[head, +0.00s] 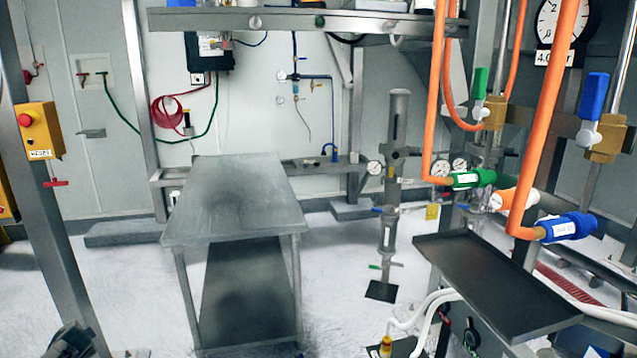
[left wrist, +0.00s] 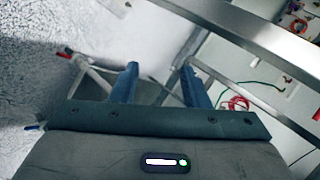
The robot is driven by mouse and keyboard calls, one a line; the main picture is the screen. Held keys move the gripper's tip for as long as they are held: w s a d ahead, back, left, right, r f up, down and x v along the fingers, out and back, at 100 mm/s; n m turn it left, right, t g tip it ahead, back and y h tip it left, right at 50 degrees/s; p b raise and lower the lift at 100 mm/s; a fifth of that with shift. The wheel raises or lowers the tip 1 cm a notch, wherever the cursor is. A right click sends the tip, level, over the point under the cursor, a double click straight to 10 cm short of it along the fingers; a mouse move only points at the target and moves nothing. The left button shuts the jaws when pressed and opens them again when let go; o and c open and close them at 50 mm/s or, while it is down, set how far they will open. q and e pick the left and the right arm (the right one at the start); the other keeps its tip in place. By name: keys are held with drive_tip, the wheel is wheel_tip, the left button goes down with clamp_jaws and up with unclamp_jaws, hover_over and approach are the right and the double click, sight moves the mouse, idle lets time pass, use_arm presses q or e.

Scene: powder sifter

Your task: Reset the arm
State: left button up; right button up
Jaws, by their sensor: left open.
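My left gripper (left wrist: 159,70) shows in the left wrist view with its two blue-grey fingers apart and nothing between them. Steel frame bars and the white floor lie beyond the fingers. In the head view a dark part that looks like my left arm shows at the bottom left corner, in front of a grey post; its fingers cannot be made out there. My right gripper is not in view.
A grey post (head: 52,215) with a yellow emergency-stop box (head: 40,130) stands at left. A bare steel table (head: 235,190) stands left of centre. A dark tray (head: 495,280) and orange hoses (head: 548,110) with valves are at right. White floor shows between table and tray.

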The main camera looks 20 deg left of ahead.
use_arm(q)
drive_tip(key=s+a+f+g, duration=0.1)
drive_tip(key=s+f, duration=0.3)
drive_tip(key=s, duration=0.5)
drive_tip(key=s+a+f+m, duration=0.1)
drive_tip(key=s+f, duration=0.3)
drive_tip(key=s, duration=0.4)
drive_tip(key=s+a+f+g, duration=0.1)
drive_tip(key=s+f, duration=0.3)
drive_tip(key=s, duration=0.5)
drive_tip(key=s+d+f+n+g+h, duration=0.1)
drive_tip(key=s+d+f+h, duration=0.15)
drive_tip(key=d+f, duration=1.1)
drive_tip(key=s+d+f+n+h, duration=0.15)
drive_tip(key=s+d+f, duration=0.25)
drive_tip(key=d+f, duration=0.9)
drive_tip(key=s+d+f+h, duration=0.1)
drive_tip(key=d+f+h, duration=0.1)
drive_tip(key=d, duration=1.6)
drive_tip(key=s+d+f+h, duration=0.2)
drive_tip(key=d+f, duration=0.2)
drive_tip(key=d, duration=1.5)
drive_tip(key=shift+s+d+f+n+g+h, duration=0.15)
drive_tip(key=shift+f+n+g+h, duration=0.15)
drive_tip(key=shift+n+g, duration=0.1)
